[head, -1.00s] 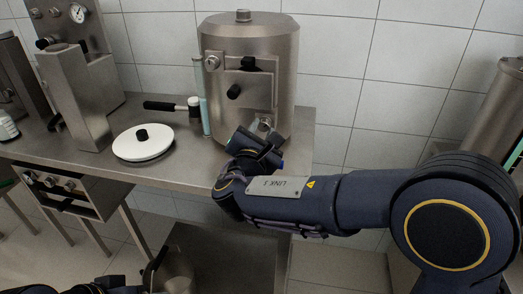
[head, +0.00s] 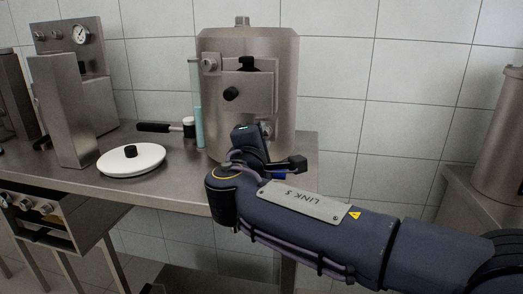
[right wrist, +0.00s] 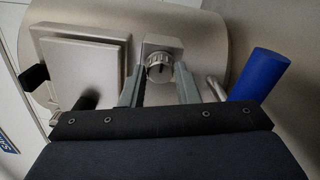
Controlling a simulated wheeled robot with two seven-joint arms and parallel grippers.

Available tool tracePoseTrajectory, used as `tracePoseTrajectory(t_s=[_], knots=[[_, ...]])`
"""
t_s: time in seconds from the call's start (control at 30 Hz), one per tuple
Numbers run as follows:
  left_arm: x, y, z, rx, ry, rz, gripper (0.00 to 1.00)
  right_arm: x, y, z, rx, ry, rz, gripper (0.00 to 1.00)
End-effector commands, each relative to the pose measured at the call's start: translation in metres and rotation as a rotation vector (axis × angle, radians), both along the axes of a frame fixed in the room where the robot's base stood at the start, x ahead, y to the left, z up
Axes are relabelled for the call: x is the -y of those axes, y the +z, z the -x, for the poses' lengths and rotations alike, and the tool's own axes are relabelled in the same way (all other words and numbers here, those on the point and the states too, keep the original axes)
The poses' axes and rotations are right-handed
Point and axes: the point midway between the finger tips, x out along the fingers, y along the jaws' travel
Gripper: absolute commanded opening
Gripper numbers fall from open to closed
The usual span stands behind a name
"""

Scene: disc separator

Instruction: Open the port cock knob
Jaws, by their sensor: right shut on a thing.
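The metal disc separator (head: 278,100) stands upright on the steel bench. The port cock knob (right wrist: 160,68) is a round ridged metal knob on a square block, low on the separator's front in the right wrist view. My right gripper (right wrist: 160,80) has one grey finger on each side of the knob and is shut on it. In the head view my right gripper (head: 265,136) is at the lower front of the separator and largely hides the knob. My left gripper is not in view.
A blue handle (right wrist: 262,72) on a metal stem is just right of my fingers in the right wrist view. The separator's square door plate (right wrist: 82,72) is to their left. A white lid (head: 115,164) and a black-handled tool (head: 155,127) lie on the bench (head: 60,172).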

Motion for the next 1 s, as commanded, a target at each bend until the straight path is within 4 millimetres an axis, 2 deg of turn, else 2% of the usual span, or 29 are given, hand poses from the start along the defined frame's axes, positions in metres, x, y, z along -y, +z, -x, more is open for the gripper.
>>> tracePoseTrajectory(t_s=[0.13,0.63,0.67,0.8,1.0], knots=[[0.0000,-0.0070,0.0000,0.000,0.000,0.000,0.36,-0.0001,-0.0021,0.0001,0.006,0.000,-0.034,0.06],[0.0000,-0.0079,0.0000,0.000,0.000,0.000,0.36,0.0000,-0.0011,0.0000,0.007,-0.001,-0.050,0.06],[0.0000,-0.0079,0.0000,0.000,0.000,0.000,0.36,0.0000,-0.0011,0.0000,0.007,-0.001,-0.050,0.31],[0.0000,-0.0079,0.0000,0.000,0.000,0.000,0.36,0.0000,-0.0009,0.0000,0.008,0.000,-0.048,0.49],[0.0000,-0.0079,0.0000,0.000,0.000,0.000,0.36,0.0001,-0.0006,-0.0001,0.009,0.000,-0.048,0.50]])
